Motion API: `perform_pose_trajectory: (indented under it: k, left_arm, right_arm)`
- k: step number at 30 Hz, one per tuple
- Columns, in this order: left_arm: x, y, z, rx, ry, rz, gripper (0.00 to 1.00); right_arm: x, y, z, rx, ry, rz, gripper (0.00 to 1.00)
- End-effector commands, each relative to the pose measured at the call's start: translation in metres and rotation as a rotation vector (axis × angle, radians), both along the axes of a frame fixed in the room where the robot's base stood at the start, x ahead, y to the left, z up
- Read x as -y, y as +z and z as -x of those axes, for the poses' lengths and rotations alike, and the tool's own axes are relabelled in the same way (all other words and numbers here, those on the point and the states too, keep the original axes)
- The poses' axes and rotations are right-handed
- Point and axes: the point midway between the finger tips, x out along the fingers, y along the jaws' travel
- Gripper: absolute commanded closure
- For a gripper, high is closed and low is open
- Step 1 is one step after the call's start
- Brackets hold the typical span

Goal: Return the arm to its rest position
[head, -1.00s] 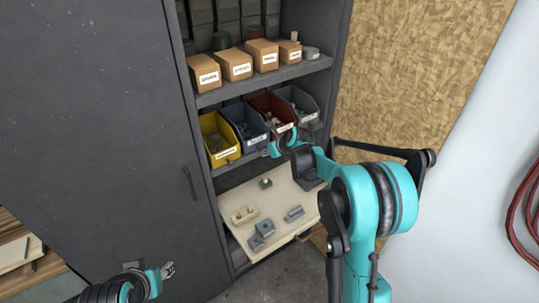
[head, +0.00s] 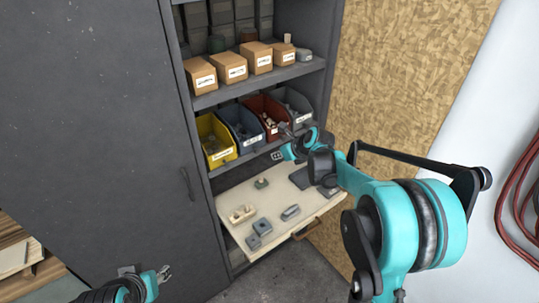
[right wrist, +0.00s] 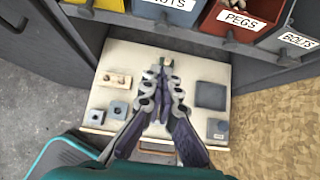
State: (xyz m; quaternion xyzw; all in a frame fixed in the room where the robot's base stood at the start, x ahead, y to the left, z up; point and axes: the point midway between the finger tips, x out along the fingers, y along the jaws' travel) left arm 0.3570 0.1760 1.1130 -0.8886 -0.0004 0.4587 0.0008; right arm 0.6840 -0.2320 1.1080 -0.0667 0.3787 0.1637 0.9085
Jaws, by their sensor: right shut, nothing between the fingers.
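My right gripper (head: 287,132) is at the end of the teal right arm, in front of the cabinet's bin shelf and above the pull-out board. In the right wrist view its fingers (right wrist: 161,72) are together over the board, with nothing held between them. The fingers cover the middle of the board there. My left gripper (head: 163,274) is low at the left of the head view, in front of the cabinet door; it is too small to tell whether it is open.
The pale board (head: 283,207) carries several small grey parts and a beige block (head: 242,214). Yellow (head: 216,140), blue (head: 241,128), red (head: 267,116) and grey bins stand above, under several cardboard boxes (head: 229,67). The grey door (head: 90,120) is at left, a chipboard wall (head: 410,80) at right.

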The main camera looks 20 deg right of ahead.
Motion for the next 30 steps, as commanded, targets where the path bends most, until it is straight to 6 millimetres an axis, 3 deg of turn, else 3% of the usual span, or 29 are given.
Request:
perform_pose_trajectory:
  k: [6,14,17,23,30]
  left_arm:
    - [0.0,0.005,0.0,0.0,0.0,0.0,0.59]
    - [0.0,0.001,0.0,0.0,0.0,0.0,0.59]
    - [0.0,-0.007,0.0,0.0,0.0,0.0,0.59]
    - [0.0,-0.029,0.001,0.0,0.0,0.0,0.59]
    - [0.0,-0.054,0.001,0.0,0.0,0.0,0.59]
  right_arm:
    - [0.005,0.018,0.017,-0.001,0.001,-0.001,1.0]
    - [0.0,0.021,0.031,0.014,0.069,0.069,1.0]
    - [-0.011,0.023,0.058,0.05,0.227,0.233,1.0]
    - [-0.039,0.017,0.145,0.152,0.765,0.749,1.0]
    - [-0.055,-0.018,0.25,0.26,1.485,1.355,1.0]
